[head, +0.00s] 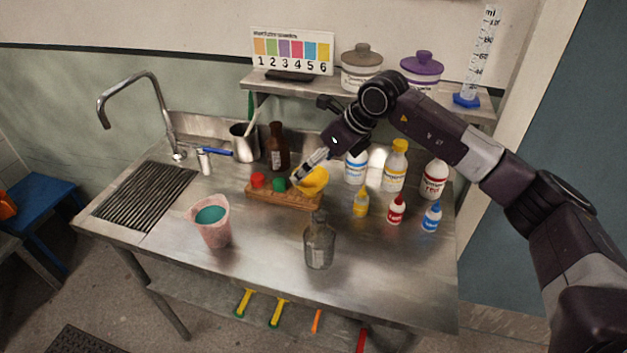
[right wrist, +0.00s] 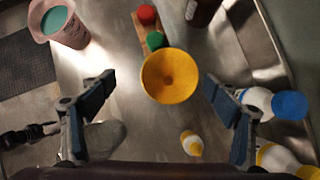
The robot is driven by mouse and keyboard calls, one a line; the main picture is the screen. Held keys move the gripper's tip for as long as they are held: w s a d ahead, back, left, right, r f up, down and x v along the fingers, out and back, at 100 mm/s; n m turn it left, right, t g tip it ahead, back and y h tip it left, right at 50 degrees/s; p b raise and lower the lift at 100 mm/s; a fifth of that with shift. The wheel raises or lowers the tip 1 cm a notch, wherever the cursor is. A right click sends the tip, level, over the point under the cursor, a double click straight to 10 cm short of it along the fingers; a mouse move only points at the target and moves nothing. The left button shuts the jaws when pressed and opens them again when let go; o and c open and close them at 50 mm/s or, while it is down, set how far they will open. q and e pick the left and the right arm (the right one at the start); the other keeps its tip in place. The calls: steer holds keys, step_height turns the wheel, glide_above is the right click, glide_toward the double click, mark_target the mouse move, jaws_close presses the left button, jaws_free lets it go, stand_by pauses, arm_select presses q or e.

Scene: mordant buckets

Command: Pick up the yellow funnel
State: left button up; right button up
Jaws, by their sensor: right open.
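The yellow funnel (head: 315,181) is at the right end of a wooden rack (head: 285,198) on the steel counter. In the right wrist view the funnel (right wrist: 170,76) shows its round mouth toward the camera. My right gripper (head: 307,170) is open just above and beside it. In the right wrist view the fingers of the right gripper (right wrist: 158,84) are apart, one on each side of the funnel, with a visible gap on both sides. The funnel's lower part is hidden. My left gripper is not in view.
A red (head: 258,180) and a green stopper (head: 279,184) sit in the rack. A brown bottle (head: 277,148) stands behind it. A pink cup (head: 212,228) and a grey glass bottle (head: 319,247) stand in front. Several dye bottles, including a yellow one (head: 361,203), stand to the right.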

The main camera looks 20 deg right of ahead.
mark_target(304, 185)
steer(key=shift+w+d+r+h, duration=0.15)
steer(key=shift+d+h, duration=0.25)
steer(key=shift+d, duration=0.6)
steer(key=shift+w+d+f, duration=0.1)
steer(key=shift+d+f, duration=0.05)
steer(key=shift+f, duration=0.1)
steer(key=p+x, duration=0.1)
steer(key=x, duration=0.1)
steer(key=p+x, duration=0.1)
steer(key=x, duration=0.1)
steer(key=p+x, duration=0.1)
steer(key=x, duration=0.1)
steer(key=shift+s+a+f+p, duration=0.15)
steer(key=shift+s+a+p, duration=0.15)
steer(key=shift+a, duration=0.05)
steer(key=shift+w+a+f, duration=0.15)
steer(key=shift+w+f, duration=0.05)
steer(key=shift+f, duration=0.25)
steer(key=c, duration=1)
